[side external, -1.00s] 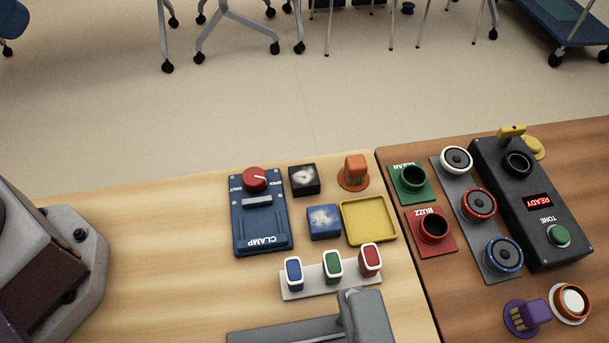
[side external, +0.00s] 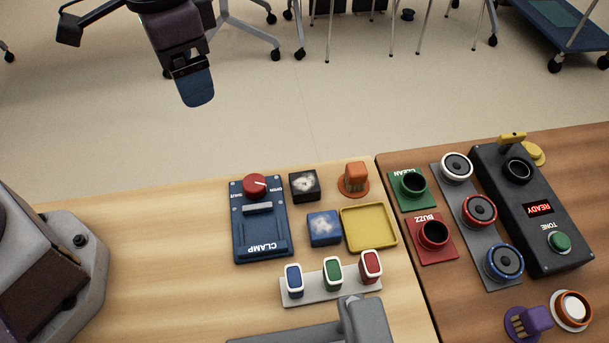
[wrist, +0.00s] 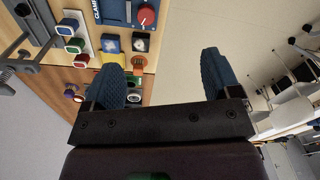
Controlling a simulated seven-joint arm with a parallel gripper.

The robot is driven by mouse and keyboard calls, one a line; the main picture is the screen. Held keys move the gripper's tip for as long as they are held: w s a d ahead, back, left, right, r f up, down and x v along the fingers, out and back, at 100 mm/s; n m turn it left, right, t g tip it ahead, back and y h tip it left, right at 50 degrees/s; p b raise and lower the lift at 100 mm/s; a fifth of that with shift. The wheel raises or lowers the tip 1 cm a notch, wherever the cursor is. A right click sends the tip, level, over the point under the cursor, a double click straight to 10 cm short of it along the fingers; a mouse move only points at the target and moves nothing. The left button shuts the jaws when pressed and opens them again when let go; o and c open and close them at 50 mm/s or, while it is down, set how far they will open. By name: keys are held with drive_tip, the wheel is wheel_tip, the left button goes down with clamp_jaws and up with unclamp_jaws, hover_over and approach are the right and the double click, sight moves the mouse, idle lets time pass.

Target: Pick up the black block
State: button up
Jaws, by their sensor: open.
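The black block (side external: 304,186) has a pale blotch on its top face. It sits on the light wood table, right of the blue clamp device and behind the blue block. It also shows in the wrist view (wrist: 141,42), beyond the fingertips and apart from them. My gripper shows at the upper left of the side view (side external: 197,88), high up and well away from the block. In the wrist view my gripper (wrist: 161,75) has its two blue fingers spread wide, with nothing between them.
Close around the block are the blue clamp device (side external: 261,238) with a red knob, a blue block (side external: 323,228), an orange piece (side external: 355,178) and a yellow tray (side external: 346,209). Colored switches (side external: 333,273) stand in front. Sockets, speakers and a black READY box (side external: 548,255) fill the right table.

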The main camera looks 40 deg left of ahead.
drive_tip(key=w+d+f+m+g, duration=0.1)
drive_tip(key=w+d+f+m, duration=0.3)
drive_tip(key=d+f, duration=0.65)
hover_over(305, 182)
drive_tip(key=shift+t, duration=0.4)
drive_tip(key=f, duration=0.8)
drive_tip(key=shift+w, duration=0.3)
drive_tip(key=shift+s+f, duration=0.15)
drive_tip(key=shift+f, duration=1.35)
drive_tip(key=shift+s+f, duration=0.15)
drive_tip(key=shift+f, duration=1.3)
drive_tip(key=c, duration=1.1)
